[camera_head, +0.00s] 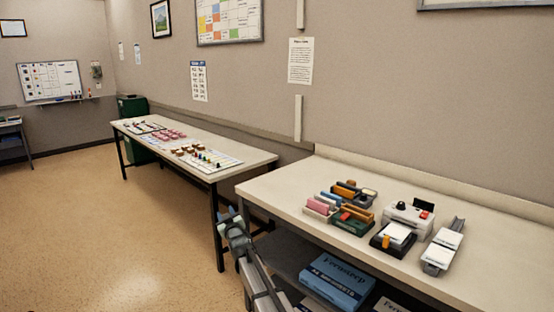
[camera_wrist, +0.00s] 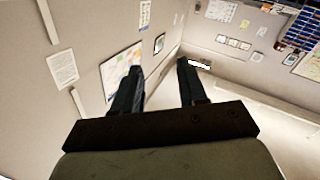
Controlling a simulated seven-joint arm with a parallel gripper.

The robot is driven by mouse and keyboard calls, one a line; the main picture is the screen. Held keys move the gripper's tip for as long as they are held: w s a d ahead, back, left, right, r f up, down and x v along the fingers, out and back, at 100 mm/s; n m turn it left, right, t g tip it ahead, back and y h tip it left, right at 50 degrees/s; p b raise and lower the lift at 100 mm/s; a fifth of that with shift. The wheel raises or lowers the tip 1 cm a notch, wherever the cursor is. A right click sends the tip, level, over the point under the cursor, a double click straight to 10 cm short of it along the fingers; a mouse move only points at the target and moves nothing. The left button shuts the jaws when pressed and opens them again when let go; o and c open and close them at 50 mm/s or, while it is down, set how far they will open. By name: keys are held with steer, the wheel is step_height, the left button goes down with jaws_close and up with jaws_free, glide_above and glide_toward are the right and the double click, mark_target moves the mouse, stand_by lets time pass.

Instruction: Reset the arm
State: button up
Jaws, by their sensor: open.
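My gripper (camera_wrist: 160,80) shows in the wrist view with its two dark fingers apart and nothing between them. It points toward the walls and a room corner, away from the tables. In the head view, part of my arm shows low in the middle, in front of the near table (camera_head: 284,190); the fingers cannot be made out there.
A far table (camera_head: 262,157) bears several small items. The floor (camera_head: 130,235) at left is clear.

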steer(key=s+a+f+n+g, duration=0.6)
steer(key=s+a+f, duration=1.2)
steer(key=a, duration=0.1)
steer(key=s+a+f+n+g+h, duration=0.1)
steer(key=s+a+f+n+g, duration=0.15)
steer(key=s+f, duration=1)
steer(key=s+d+f+m+g+h, duration=0.2)
steer(key=s+d+f+m, duration=0.3)
steer(key=d, duration=0.8)
steer(key=s+d+f+g+h, duration=0.25)
steer(key=d+f, duration=0.55)
steer(key=d, duration=0.5)
steer(key=s+d+f+m+g+h, duration=0.25)
steer(key=s+d+f, duration=0.3)
steer(key=d, duration=0.75)
steer(key=s+d+f+m+g, duration=0.3)
steer(key=s+d+m+g, duration=0.1)
steer(key=s+d, duration=0.85)
steer(key=s+d+m+g, duration=0.2)
steer(key=s+d, duration=0.1)
steer(key=s, duration=0.5)
steer(key=s+d+r+m+g, duration=0.1)
steer(key=s+d+m+g, duration=0.1)
steer(key=s, duration=0.6)
steer(key=shift+d+m+y, duration=0.4)
steer(key=shift+d+m, duration=0.3)
steer(key=shift+d, duration=0.35)
